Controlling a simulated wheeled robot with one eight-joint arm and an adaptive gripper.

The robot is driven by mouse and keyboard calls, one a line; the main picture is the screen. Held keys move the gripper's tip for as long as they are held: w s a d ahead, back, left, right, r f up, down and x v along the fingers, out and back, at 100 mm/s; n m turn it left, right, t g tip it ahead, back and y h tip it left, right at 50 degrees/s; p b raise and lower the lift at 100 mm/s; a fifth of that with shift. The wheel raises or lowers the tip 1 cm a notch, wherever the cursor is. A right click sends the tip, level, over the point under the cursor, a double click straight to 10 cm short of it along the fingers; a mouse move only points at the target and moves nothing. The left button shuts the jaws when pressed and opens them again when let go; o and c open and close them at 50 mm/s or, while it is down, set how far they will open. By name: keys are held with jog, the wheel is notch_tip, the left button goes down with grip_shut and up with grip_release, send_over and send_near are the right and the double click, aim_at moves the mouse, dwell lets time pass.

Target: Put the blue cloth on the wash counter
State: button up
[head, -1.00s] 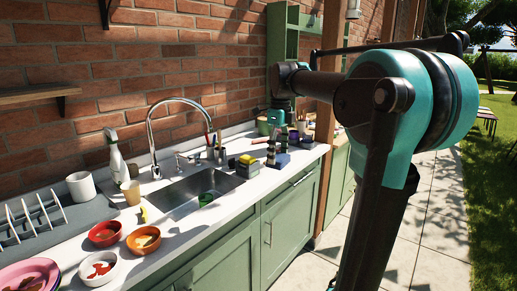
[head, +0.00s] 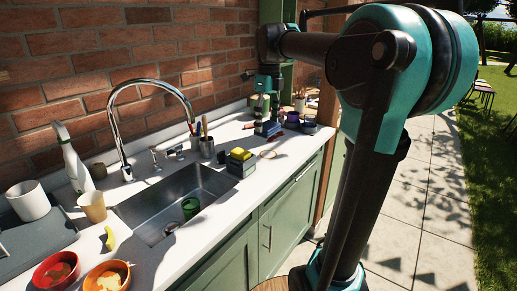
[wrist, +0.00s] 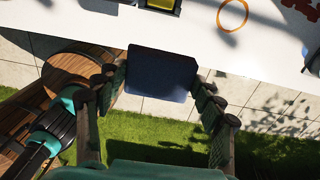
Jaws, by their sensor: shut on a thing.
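The blue cloth (wrist: 161,76) is a dark blue, roughly square piece in the wrist view. It lies between the two fingers of my gripper (wrist: 160,84), which is shut on it. In that picture its upper edge overlaps the front edge of the white wash counter (wrist: 200,38), with paving below. I cannot tell its height above the counter. In the head view my gripper (head: 268,126) is at the far end of the wash counter (head: 222,192), among small objects, and the cloth is hard to make out there.
A yellow sponge (head: 240,154) on a dark block and an orange ring (wrist: 233,14) lie on the counter. The sink (head: 160,200) holds a green cup (head: 190,208). Bowls (head: 107,277), a tan cup (head: 92,206) and a spray bottle (head: 74,166) stand left. Bare counter runs along the front.

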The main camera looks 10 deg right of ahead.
notch_tip(320, 180, down, 19)
jog(key=shift+r, duration=0.2)
dwell(0.4)
jog(key=o, duration=1)
jog(key=shift+f, duration=0.1)
notch_tip(320, 180, up, 12)
jog(key=shift+d+r, duration=0.1)
jog(key=shift+r, duration=0.05)
